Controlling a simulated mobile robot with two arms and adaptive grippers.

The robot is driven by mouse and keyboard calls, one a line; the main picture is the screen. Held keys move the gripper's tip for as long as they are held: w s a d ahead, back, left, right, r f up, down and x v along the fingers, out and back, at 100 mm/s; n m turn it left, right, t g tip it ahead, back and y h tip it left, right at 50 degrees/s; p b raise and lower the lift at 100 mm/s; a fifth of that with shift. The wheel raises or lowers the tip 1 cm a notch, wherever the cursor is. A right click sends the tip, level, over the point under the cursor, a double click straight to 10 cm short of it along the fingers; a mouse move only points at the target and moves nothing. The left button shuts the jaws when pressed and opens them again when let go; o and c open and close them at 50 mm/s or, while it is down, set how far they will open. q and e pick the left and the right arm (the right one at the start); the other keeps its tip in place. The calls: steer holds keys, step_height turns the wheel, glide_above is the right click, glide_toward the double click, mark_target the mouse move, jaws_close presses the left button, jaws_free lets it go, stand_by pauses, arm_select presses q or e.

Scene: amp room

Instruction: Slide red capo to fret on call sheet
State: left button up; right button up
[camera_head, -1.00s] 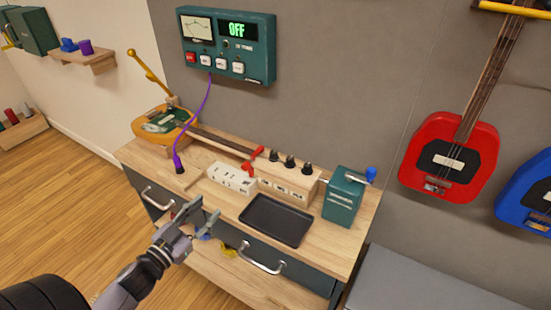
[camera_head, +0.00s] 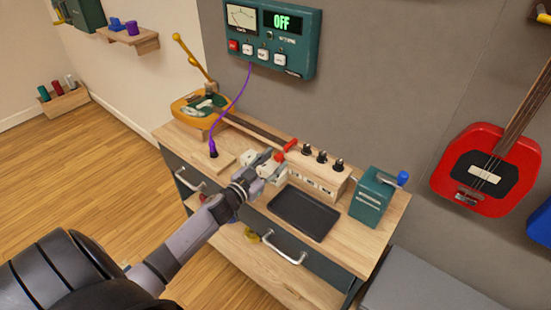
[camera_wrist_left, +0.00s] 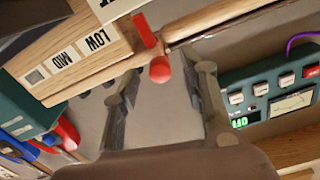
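The red capo (camera_head: 290,145) sits toward the right end of the dark instrument neck (camera_head: 250,127) on the bench. In the left wrist view it is a red bar with a round knob (camera_wrist_left: 160,69). My left gripper (camera_head: 269,166) is over the bench in front of the neck. In the left wrist view its fingers (camera_wrist_left: 167,73) are spread, with the knob between their tips; contact cannot be told. A white block, possibly the call sheet, is mostly hidden behind the gripper; I cannot read it. My right gripper is not in view.
A wooden box with black knobs (camera_head: 323,181) stands right of the gripper, behind a black tray (camera_head: 302,214). A green crank box (camera_head: 371,197) is farther right. A purple cable (camera_head: 235,108) runs from the wall panel (camera_head: 272,43), which reads OFF, to the bench.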

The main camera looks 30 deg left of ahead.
arm_select(q)
steer(key=shift+w, duration=0.65)
steer(key=shift+c, duration=0.5)
jaws_close()
